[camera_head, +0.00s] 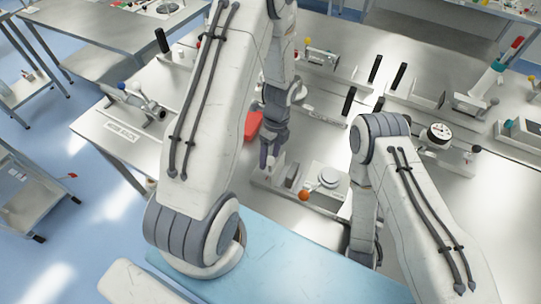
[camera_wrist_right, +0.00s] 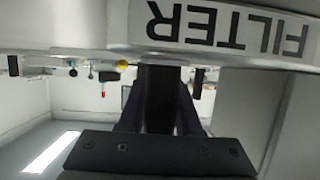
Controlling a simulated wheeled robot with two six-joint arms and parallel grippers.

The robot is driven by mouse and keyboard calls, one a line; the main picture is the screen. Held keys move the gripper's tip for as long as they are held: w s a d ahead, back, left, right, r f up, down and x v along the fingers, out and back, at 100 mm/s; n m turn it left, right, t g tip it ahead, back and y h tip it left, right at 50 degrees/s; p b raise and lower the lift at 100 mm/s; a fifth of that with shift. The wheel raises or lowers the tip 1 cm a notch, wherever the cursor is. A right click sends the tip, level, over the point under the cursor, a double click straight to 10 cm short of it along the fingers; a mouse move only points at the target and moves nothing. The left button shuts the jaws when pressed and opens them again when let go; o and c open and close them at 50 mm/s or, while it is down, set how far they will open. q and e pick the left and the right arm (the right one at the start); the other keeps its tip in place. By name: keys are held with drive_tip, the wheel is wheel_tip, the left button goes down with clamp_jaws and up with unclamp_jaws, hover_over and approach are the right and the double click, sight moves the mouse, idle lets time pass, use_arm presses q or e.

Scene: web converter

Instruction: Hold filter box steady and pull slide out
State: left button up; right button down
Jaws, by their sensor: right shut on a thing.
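The filter box shows in the right wrist view as a pale metal face (camera_wrist_right: 120,33) with a FILTER label, upside down in the picture. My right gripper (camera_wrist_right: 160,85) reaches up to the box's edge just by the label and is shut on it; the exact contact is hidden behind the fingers. In the head view the right gripper is mostly hidden by its own arm. My left gripper (camera_head: 268,162) points down above the left end of a low metal fixture (camera_head: 268,186); whether its fingers are open is too small to tell. I cannot make out the slide.
The fixture carries a white block with a round disc (camera_head: 328,177) and an orange ball knob (camera_head: 303,195). A red part (camera_head: 253,125) lies behind the left gripper. A dial gauge (camera_head: 439,131) and black-handled fixtures (camera_head: 348,101) stand around. Bare steel table (camera_head: 500,190) lies at right.

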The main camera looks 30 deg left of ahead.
use_arm(q)
drive_tip(key=shift+f, duration=0.1)
use_arm(e)
drive_tip(key=shift+s+d+f, duration=0.2)
drive_tip(key=shift+s+f, duration=0.05)
drive_tip(key=shift+f, duration=0.15)
use_arm(q)
wheel_tip(320, 180, up, 12)
drive_tip(key=w, duration=0.2)
drive_tip(key=shift+d, duration=0.15)
drive_tip(key=shift+w+r+p, duration=0.15)
drive_tip(key=shift+r+p, duration=0.05)
drive_tip(key=shift+p, duration=0.1)
use_arm(e)
drive_tip(key=shift+d+r, duration=0.1)
drive_tip(key=shift+r, duration=0.2)
drive_tip(key=shift+w+r, duration=0.1)
drive_tip(key=c, duration=0.5)
unclamp_jaws()
drive_tip(key=shift+r, duration=0.1)
drive_tip(key=v, duration=0.6)
drive_tip(key=shift+a, duration=0.25)
drive_tip(key=shift+s+d+r, duration=0.1)
drive_tip(key=shift+s+r, duration=0.2)
drive_tip(key=shift+s, duration=0.35)
